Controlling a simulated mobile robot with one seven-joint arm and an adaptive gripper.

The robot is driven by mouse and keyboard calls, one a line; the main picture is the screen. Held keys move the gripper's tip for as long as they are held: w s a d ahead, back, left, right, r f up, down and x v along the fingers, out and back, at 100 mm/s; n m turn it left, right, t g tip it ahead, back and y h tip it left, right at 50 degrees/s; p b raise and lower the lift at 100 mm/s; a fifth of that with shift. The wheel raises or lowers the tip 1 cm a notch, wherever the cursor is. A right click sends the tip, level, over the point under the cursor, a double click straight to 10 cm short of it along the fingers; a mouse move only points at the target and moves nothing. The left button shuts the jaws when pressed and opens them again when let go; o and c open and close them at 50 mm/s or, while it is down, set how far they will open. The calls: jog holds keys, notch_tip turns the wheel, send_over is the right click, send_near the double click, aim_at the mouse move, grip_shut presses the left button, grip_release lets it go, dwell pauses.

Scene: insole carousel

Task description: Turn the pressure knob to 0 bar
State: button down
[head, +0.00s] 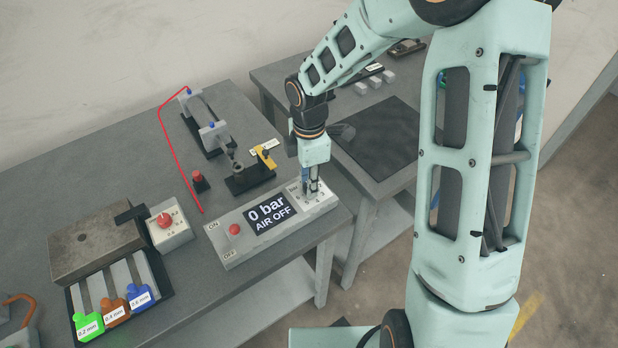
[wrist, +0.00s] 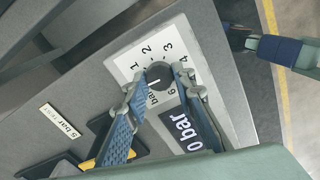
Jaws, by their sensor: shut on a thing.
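The pressure knob (wrist: 158,74) is a dark round knob on a pale dial plate with printed numbers, at the right end of the control box (head: 221,258). My gripper (head: 311,192) points down over this dial and is shut on the knob. In the wrist view its two blue ridged fingers (wrist: 157,78) stand on either side of the knob. A light pointer mark shows on the knob, towards the "bar" print. The display (head: 269,213) reads "0 bar" and "AIR OFF". In the head view my fingers largely hide the knob.
A red switch (head: 235,229) between ON and OFF prints is left of the display. A yellow-clamped fixture (head: 250,177) stands behind the box. A red button box (head: 170,226) and coloured tagged plates (head: 115,312) are further left. A second table (head: 385,135) with a dark mat stands behind right.

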jog(key=shift+n, duration=0.4)
jog(key=c, duration=1.6)
grip_release()
notch_tip(320, 180, up, 12)
